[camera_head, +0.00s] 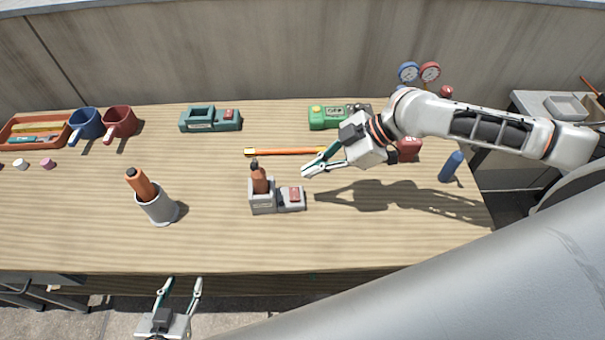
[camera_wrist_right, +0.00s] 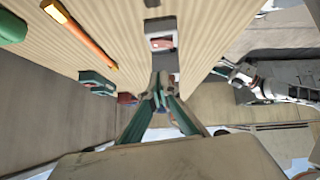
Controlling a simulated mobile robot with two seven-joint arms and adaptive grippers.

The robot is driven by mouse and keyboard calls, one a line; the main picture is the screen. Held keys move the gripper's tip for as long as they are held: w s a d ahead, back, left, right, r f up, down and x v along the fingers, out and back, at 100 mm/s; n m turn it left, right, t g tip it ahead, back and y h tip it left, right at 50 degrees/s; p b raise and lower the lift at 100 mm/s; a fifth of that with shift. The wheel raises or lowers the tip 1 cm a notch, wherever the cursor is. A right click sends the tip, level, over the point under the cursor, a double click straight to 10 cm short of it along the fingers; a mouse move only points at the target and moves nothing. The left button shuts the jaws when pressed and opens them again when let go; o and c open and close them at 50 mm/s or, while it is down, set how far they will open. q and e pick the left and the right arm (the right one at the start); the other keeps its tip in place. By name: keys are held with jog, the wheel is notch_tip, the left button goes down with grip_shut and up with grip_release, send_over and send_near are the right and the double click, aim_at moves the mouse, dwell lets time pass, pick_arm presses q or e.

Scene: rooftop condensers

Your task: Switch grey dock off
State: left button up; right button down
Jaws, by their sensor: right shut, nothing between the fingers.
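The grey dock (camera_head: 263,208) stands on the wooden table near the middle, with a brown-handled tool (camera_head: 259,178) upright in its left part. A red switch (camera_head: 294,194) is on its lower right part; whether it is on or off is too small to tell. My right gripper (camera_head: 306,172) is shut and empty, above the table just behind and right of the dock. In the right wrist view the grey dock (camera_wrist_right: 153,28) and its red switch (camera_wrist_right: 161,43) show beyond my shut fingertips (camera_wrist_right: 160,92), apart from them. My left gripper (camera_head: 182,282) is open and empty, off the table's front edge.
A teal dock (camera_head: 211,120) with a red switch and a green device (camera_head: 330,117) stand behind. An orange bar (camera_head: 285,152) lies between. A grey cup (camera_head: 160,208) holding an orange-handled tool stands left. A blue cylinder (camera_head: 451,167) stands right. The table's front is clear.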

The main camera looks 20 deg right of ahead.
jog(key=w+v, duration=0.1)
jog(key=v, duration=0.4)
jog(key=shift+s+d+r, duration=0.2)
jog(key=shift+d+r, duration=0.15)
jog(key=shift+d, duration=0.1)
